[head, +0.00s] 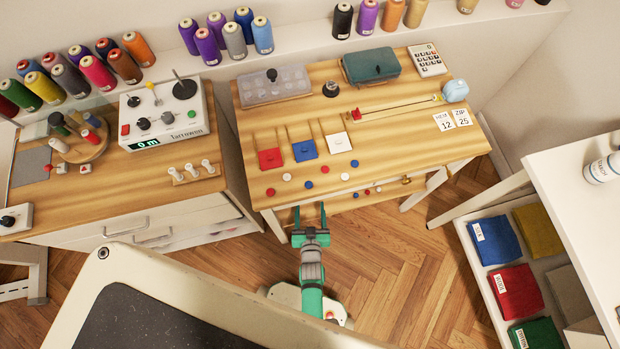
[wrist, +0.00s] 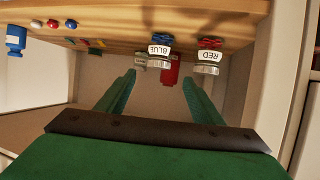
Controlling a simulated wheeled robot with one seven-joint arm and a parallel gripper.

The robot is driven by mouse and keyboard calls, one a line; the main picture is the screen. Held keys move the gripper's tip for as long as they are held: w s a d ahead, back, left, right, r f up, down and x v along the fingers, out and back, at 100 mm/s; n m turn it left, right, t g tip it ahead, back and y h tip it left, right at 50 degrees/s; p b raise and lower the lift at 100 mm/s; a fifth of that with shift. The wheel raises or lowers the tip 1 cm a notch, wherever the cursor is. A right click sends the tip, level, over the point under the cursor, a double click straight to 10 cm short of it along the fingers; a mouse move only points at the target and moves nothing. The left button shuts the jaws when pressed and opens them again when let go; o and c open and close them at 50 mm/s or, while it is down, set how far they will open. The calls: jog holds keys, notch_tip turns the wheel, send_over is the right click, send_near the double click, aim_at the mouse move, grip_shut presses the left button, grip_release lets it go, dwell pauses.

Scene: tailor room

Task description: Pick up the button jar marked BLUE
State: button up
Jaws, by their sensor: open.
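The jar marked BLUE (wrist: 159,50) shows in the wrist view with its label upside down. Its pale ribbed lid is toward the bottom of the picture and coloured bits show at its other end, against a wooden surface. My gripper (wrist: 158,80) is open and empty. Its two green fingers point toward the jar, one to either side of it in the picture, and I see no contact. In the head view my gripper (head: 310,208) is at the front edge of the wooden table (head: 400,150). The jar cannot be made out there.
A jar marked RED (wrist: 208,56) stands close to the right of BLUE in the wrist view. A red object (wrist: 171,70) is behind them, and a blue container (wrist: 15,40) is at far left. A drawer cabinet (head: 130,225) is left of the table; open floor (head: 390,260) lies in front.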

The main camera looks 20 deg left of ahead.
jog(key=x, duration=0.5)
jog(key=shift+w+a+f, duration=0.2)
jog(key=shift+w+f, duration=0.05)
jog(key=shift+w, duration=0.05)
jog(key=shift+x, duration=2.7)
jog(key=shift+d, duration=0.15)
jog(key=shift+r, duration=0.1)
jog(key=c, duration=1.2)
